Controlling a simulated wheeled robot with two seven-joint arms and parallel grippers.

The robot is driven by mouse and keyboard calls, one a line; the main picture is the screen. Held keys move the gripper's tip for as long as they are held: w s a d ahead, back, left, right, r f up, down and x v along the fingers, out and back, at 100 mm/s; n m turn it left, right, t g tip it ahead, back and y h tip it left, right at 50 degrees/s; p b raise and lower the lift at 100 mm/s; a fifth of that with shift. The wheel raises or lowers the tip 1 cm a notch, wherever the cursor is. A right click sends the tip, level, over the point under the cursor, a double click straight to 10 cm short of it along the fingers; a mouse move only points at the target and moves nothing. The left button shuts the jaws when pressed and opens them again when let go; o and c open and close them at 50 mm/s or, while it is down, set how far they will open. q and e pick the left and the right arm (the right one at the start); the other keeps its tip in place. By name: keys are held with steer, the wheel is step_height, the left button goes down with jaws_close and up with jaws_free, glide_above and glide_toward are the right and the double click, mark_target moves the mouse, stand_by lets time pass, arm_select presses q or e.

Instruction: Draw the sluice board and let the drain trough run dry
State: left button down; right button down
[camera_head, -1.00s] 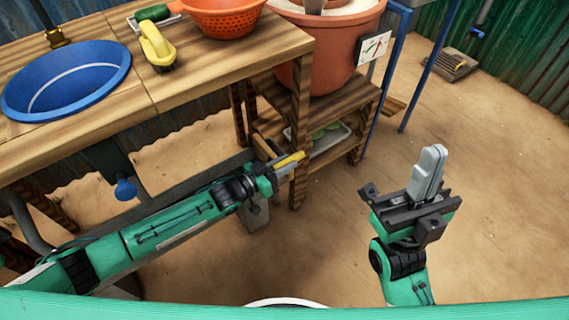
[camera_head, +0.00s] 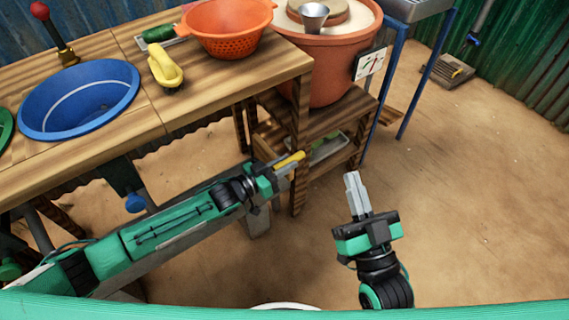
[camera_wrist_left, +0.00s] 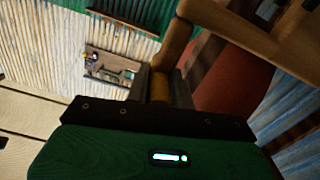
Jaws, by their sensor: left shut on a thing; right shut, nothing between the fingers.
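My left gripper (camera_head: 284,172) is shut on a yellow grip (camera_head: 291,159) beside the wooden shelf's near leg. The grip seems to belong to the wooden sluice board (camera_head: 264,148), but the join is hard to make out. In the left wrist view a yellow-brown handle (camera_wrist_left: 160,88) sits between the fingers, with a wooden bar beyond it. A grey drain trough (camera_head: 205,178) seems to run low beneath the table; my left arm hides much of it, and its inside cannot be seen. My right gripper (camera_head: 353,190) is shut and empty, pointing up over bare ground.
The wooden table (camera_head: 225,82) carries a blue basin (camera_head: 80,100), an orange colander (camera_head: 228,28) and a yellow-handled tool (camera_head: 165,65). A terracotta pot (camera_head: 335,60) stands on the shelf (camera_head: 335,118), with a tray on its lower level.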

arm_select(q)
steer(key=shift+s+d, duration=0.1)
steer(key=shift+s, duration=0.05)
steer(key=c, duration=1.3)
jaws_free()
steer(key=shift+o, duration=0.2)
steer(key=shift+s+a, duration=0.1)
steer(key=shift+a, duration=0.25)
steer(key=p+v, duration=0.2)
steer(key=v, duration=1.1)
arm_select(e)
step_height(320, 180, down, 11)
steer(key=s+a+g, duration=0.2)
steer(key=a+g, duration=0.1)
steer(key=g, duration=0.3)
steer(key=shift+s+r+g+h, duration=0.15)
steer(key=shift+r+g+h, duration=0.05)
steer(key=shift+g+h, duration=0.1)
arm_select(q)
steer(key=shift+s, duration=0.1)
